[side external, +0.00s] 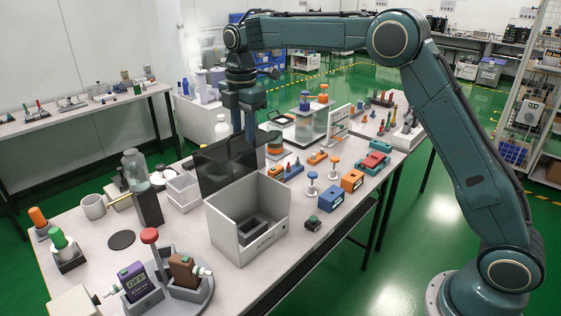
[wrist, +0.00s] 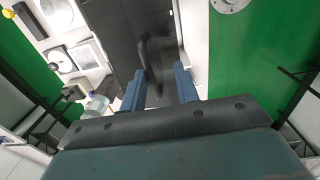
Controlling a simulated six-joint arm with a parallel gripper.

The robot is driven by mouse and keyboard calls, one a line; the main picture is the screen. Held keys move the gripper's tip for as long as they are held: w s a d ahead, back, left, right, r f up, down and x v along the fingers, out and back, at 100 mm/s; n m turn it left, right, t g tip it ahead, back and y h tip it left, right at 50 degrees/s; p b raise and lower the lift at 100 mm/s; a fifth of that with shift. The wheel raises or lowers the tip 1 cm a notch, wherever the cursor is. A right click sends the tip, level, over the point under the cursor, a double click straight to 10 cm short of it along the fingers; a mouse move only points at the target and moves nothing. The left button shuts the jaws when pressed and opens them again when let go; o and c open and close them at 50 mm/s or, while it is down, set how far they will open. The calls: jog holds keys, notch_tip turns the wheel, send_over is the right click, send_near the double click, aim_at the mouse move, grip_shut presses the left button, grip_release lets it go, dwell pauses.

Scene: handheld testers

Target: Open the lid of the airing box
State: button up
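The airing box (side external: 264,235) is a light grey, open-topped box with lettering on its front, standing on the table in the side view. Its dark, see-through lid (side external: 215,170) stands raised, nearly upright, at the box's back left edge. A dark insert (side external: 262,229) shows inside the box. My gripper (side external: 243,132) points down at the lid's upper edge; its tips are partly hidden there. In the wrist view my gripper (wrist: 159,70) has its two blue fingers apart. A dark curved handle (wrist: 153,58) on a dark panel lies between them, with a gap visible beside it.
In front left stands a holder with purple and brown testers (side external: 136,281). Orange and blue blocks (side external: 331,198) sit to the right.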

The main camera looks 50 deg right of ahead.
jog(key=shift+s+f, duration=1)
jog(key=shift+s, duration=1.15)
notch_tip(320, 180, up, 14)
jog(key=shift+s, duration=0.15)
jog(key=shift+w+r+g, duration=0.25)
jog(key=shift+w+g, duration=0.15)
jog(key=shift+w, duration=0.6)
jog(key=shift+f, duration=0.15)
notch_tip(320, 180, down, 14)
jog(key=shift+s+r, duration=0.25)
